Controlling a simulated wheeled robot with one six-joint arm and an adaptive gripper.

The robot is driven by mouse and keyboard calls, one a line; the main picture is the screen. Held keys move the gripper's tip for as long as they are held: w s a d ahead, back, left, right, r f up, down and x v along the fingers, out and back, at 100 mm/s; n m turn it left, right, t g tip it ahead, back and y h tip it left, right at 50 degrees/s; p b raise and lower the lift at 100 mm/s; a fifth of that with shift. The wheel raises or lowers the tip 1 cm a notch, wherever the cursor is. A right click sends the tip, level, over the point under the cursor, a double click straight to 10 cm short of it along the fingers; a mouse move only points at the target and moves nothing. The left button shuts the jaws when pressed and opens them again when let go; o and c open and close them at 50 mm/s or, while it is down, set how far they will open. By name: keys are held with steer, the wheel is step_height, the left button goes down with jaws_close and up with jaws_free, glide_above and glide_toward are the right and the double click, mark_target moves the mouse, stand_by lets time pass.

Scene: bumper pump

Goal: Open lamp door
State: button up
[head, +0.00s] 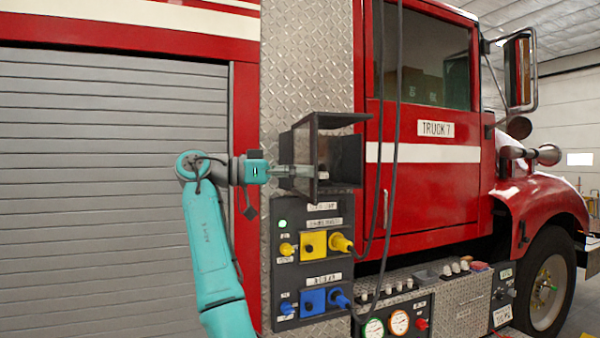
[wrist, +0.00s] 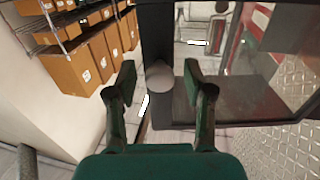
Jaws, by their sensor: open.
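A dark box-shaped lamp housing (head: 347,120) sticks out from the truck's side, above the panel of yellow and blue sockets. In the wrist view its lamp door (wrist: 225,104) shows as a dark frame around a clear pane. A round grey knob (wrist: 160,77) sits by the frame's edge. My gripper (head: 300,170) reaches the housing from the left, level. In the wrist view my gripper (wrist: 158,84) is open, with one finger on each side of the knob. I cannot tell whether either finger touches it. How far the door stands open is unclear.
The socket panel (head: 292,262) lies just below the housing. Dark cables (head: 389,180) hang to its right, in front of the red cab door (head: 430,190). A grey roller shutter (head: 100,200) is on the left. Brown boxes (wrist: 85,50) on a rack show in the wrist view.

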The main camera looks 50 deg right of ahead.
steer(key=v, duration=1.2)
steer(key=shift+d, duration=0.1)
